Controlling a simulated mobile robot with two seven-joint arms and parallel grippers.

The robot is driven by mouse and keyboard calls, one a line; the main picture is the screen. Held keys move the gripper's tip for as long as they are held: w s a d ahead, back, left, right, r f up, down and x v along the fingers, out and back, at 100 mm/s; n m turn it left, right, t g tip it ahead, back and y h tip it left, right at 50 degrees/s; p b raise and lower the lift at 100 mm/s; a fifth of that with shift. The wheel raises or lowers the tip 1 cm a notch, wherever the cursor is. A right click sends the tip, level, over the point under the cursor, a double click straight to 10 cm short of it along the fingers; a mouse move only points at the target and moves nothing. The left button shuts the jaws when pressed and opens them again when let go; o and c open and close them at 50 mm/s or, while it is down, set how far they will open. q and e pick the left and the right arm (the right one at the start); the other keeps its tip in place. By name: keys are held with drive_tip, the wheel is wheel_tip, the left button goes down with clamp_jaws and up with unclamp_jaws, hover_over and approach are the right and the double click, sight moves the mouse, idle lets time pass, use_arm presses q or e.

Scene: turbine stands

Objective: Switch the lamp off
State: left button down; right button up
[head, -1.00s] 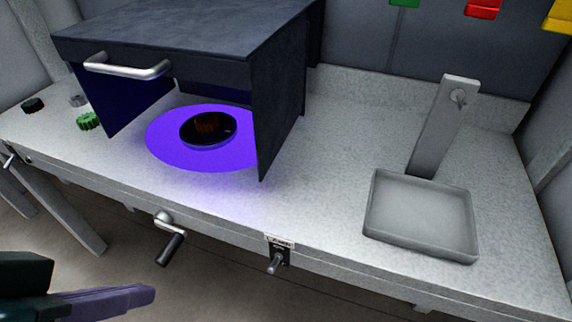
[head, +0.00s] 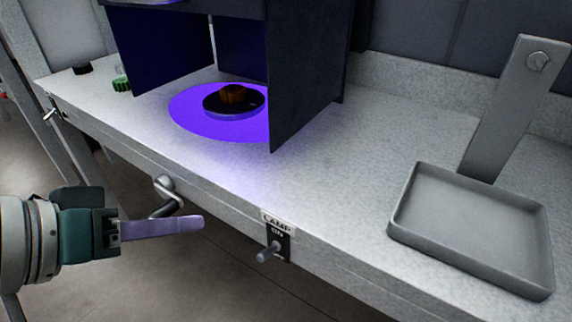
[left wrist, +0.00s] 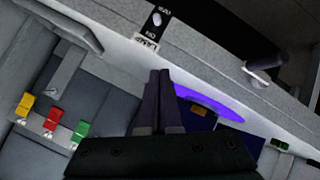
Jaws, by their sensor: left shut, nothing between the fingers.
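The lamp switch (head: 269,251) is a small metal toggle on a black plate at the bench's front edge, under a label reading LAMP and ON. Its lever sticks out toward me and slopes down. In the left wrist view the switch (left wrist: 157,19) is beyond my fingertips, with ON and OFF marks. The lamp is lit: a violet pool of light (head: 188,116) lies under the dark hood (head: 305,75). My left gripper (head: 202,223) is shut and empty, left of the switch and apart from it. Its fingers also show in the left wrist view (left wrist: 162,74). My right gripper is out of view.
A crank handle (head: 165,190) juts from the bench front behind my left gripper. A dark round disc (head: 225,104) with a brown piece sits in the light. A grey tray (head: 470,225) stands at right. The space before the switch is clear.

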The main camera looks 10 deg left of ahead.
use_arm(q)
drive_tip(key=b, duration=0.3)
hover_over(268, 252)
drive_tip(key=w+a, duration=0.1)
drive_tip(key=a, duration=0.3)
wheel_tip(268, 252, down, 6)
drive_tip(key=shift+f, duration=0.15)
drive_tip(key=shift+s+d+f, duration=0.5)
drive_tip(key=shift+s+f, duration=0.35)
drive_tip(key=shift+s+d+f, duration=0.25)
drive_tip(key=shift+s+f, duration=0.05)
drive_tip(key=shift+f, duration=0.15)
